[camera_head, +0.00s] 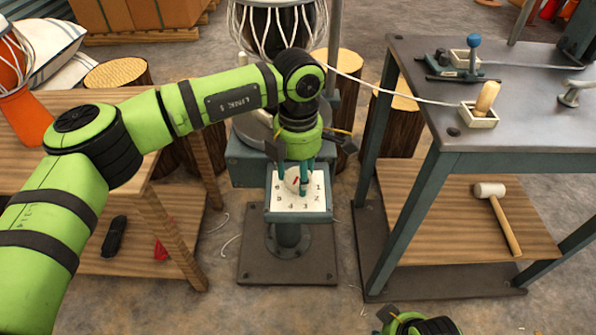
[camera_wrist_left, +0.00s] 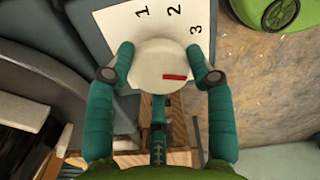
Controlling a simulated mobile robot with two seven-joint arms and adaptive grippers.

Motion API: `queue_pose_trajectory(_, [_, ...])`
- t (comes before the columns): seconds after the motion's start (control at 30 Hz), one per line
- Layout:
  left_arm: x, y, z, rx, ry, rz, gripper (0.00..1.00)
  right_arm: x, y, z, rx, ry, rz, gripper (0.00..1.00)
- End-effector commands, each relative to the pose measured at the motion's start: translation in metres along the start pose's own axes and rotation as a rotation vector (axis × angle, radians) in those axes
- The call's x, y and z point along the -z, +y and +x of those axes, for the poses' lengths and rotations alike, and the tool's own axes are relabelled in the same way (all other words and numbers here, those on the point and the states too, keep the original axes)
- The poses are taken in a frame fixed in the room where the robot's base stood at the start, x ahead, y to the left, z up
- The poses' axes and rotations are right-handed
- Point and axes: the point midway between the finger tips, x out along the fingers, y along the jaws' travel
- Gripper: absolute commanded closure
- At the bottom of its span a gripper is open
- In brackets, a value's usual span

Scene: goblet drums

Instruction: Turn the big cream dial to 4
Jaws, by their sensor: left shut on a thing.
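The big cream dial (camera_head: 293,184) sits on a white plate (camera_head: 290,207) with printed numbers, on a small pedestal. It also shows in the left wrist view (camera_wrist_left: 152,66), with a red mark toward its right side. The numbers 1, 2 and 3 are readable there, and the mark points to the right, past the 3, near the right finger. A 4 is not visible in that view. My left gripper (camera_head: 297,174) reaches down with a finger on each side of the dial, shut on it. My right gripper (camera_head: 412,322) shows only partly at the bottom edge; its fingers cannot be made out.
A metal table (camera_head: 520,110) stands to the right with a blue-knobbed lever (camera_head: 473,45) and a wooden-handled switch (camera_head: 485,103). A mallet (camera_head: 500,215) lies on its lower shelf. A wooden bench (camera_head: 205,150) is to the left. Log stools stand behind.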

Motion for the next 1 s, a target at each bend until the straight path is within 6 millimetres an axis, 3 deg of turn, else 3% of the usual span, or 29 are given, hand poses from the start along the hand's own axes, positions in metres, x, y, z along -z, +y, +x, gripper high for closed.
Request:
queue_pose_trajectory(0.2, [0.001, -0.002, 0.002, 0.006, 0.005, 0.001, 0.79, 0.0, 0.0, 0.0, 0.0, -0.001, 0.0, 0.6])
queue_pose_trajectory(0.23, [0.001, -0.002, 0.002, 0.006, 0.005, 0.001, 0.38, 0.0, 0.0, 0.0, 0.0, -0.001, 0.0, 0.6])
queue_pose_trajectory(0.27, [0.001, -0.002, 0.002, 0.006, 0.005, 0.001, 0.26, 0.0, 0.0, 0.0, 0.0, -0.001, 0.0, 0.6])
queue_pose_trajectory(0.3, [0.001, -0.002, 0.002, 0.005, 0.005, 0.001, 0.22, 0.0, 0.0, 0.0, 0.0, -0.001, 0.0, 0.6])
queue_pose_trajectory(0.67, [0.0, 0.0, -0.002, 0.001, 0.001, -0.001, 0.22, -0.003, 0.0, 0.001, 0.001, -0.009, -0.003, 0.6])
queue_pose_trajectory(0.77, [0.0, 0.0, -0.012, -0.002, 0.0, -0.001, 0.22, -0.003, 0.0, 0.001, 0.001, -0.007, -0.002, 0.6])
queue_pose_trajectory(1.0, [-0.001, 0.0, -0.061, -0.002, -0.001, 0.0, 0.22, -0.002, 0.0, 0.001, 0.001, -0.005, -0.001, 0.6])
